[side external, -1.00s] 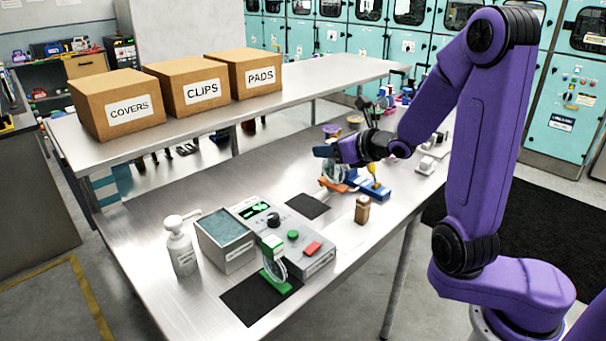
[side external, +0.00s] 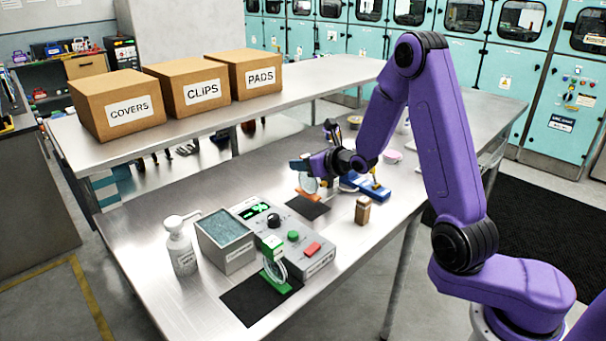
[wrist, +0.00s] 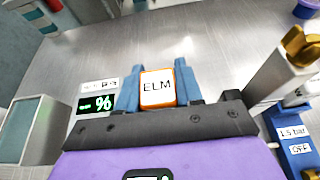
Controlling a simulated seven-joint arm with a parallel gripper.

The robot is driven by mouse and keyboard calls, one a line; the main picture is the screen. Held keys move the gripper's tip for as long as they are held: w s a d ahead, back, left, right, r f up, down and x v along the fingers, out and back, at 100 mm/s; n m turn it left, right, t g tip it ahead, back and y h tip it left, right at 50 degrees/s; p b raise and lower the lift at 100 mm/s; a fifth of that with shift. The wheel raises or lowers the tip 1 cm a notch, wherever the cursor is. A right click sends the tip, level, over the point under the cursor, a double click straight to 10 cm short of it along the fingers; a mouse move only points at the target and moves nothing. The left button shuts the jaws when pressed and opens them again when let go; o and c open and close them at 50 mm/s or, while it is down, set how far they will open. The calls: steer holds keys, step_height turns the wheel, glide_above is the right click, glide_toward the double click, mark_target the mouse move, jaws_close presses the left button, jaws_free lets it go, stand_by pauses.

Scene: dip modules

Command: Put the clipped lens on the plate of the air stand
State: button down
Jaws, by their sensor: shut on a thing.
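My gripper (side external: 303,166) is shut on the top block of an orange clip (side external: 304,195). In the wrist view the block of this clip (wrist: 157,87) reads ELM between the two blue fingers. A round clear lens (side external: 309,186) hangs below the fingers in the side view, above or at the rear black mat (side external: 307,209); I cannot tell if the clip touches it. A blue stand (side external: 352,184) is just right of the gripper, and in the wrist view this stand (wrist: 296,148) is labelled 1.5 bar and OFF. I cannot make out its plate.
A green clip with a lens (side external: 273,277) stands on the front black mat (side external: 243,305). A grey control box (side external: 318,263), a bath (side external: 238,256) and a white pump bottle (side external: 182,252) are nearby. A small brown block (side external: 362,210) stands right. Labelled cartons sit on the rear shelf.

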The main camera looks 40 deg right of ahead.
mark_target(299, 173)
steer(key=shift+w+f, duration=0.25)
steer(key=shift+f, duration=1.55)
steer(key=shift+f, duration=0.1)
steer(key=c, duration=0.7)
jaws_free()
steer(key=shift+c, duration=0.2)
steer(key=v, duration=1.2)
